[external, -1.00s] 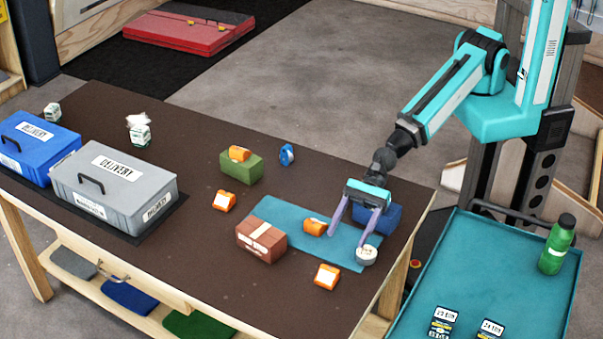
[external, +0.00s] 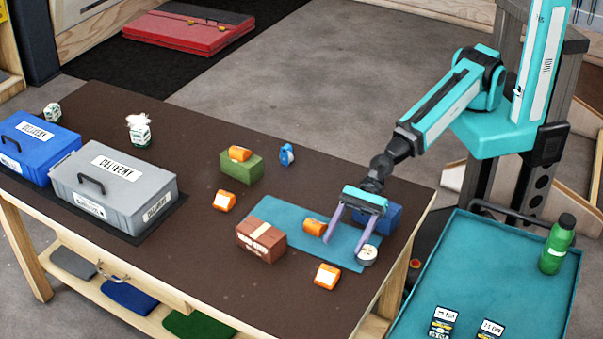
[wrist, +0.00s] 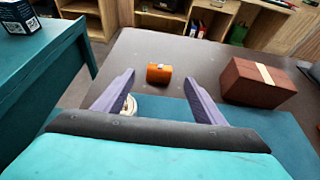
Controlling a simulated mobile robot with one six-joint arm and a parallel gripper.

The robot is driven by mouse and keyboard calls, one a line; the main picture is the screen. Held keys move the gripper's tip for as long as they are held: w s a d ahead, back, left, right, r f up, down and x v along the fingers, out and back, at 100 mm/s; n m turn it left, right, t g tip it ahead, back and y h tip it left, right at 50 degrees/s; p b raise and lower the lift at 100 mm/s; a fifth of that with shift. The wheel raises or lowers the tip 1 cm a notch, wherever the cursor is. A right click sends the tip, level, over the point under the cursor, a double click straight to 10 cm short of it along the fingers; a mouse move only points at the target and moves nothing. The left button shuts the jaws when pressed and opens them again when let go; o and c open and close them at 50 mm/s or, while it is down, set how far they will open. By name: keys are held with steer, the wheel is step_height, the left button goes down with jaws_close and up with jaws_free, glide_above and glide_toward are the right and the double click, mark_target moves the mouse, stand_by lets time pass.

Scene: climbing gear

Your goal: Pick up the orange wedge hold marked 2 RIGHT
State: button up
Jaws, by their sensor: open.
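Several orange wedge holds are on the table; I cannot read their marks, so I cannot tell which is 2 RIGHT. One orange hold (external: 327,276) lies on bare brown table in front of the teal mat; it appears to be the hold (wrist: 159,73) ahead of my fingers in the wrist view. Another hold (external: 313,227) lies on the mat, beside my left fingertip. A third hold (external: 224,201) lies further left, and one more (external: 240,154) sits on a green block. My gripper (external: 343,250) is open and empty above the mat's front right part.
A red-brown brick (external: 261,240) stands left of the mat (external: 277,210). A white roll (external: 367,255) is close by my right fingertip. A blue block (external: 385,216) is behind the gripper. Grey (external: 115,180) and blue (external: 38,146) delivery boxes stand at the left.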

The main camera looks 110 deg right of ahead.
mark_target(330, 269)
steer(key=shift+b+x, duration=0.85)
steer(key=shift+b, duration=1.25)
steer(key=b, duration=0.3)
steer(key=shift+w+a+f+b, duration=0.35)
steer(key=shift+w+b, duration=0.05)
steer(key=shift+w+a+p, duration=0.3)
steer(key=shift+x, duration=0.9)
steer(key=shift+x, duration=2.75)
steer(key=shift+c, duration=0.3)
steer(key=c, duration=1.1)
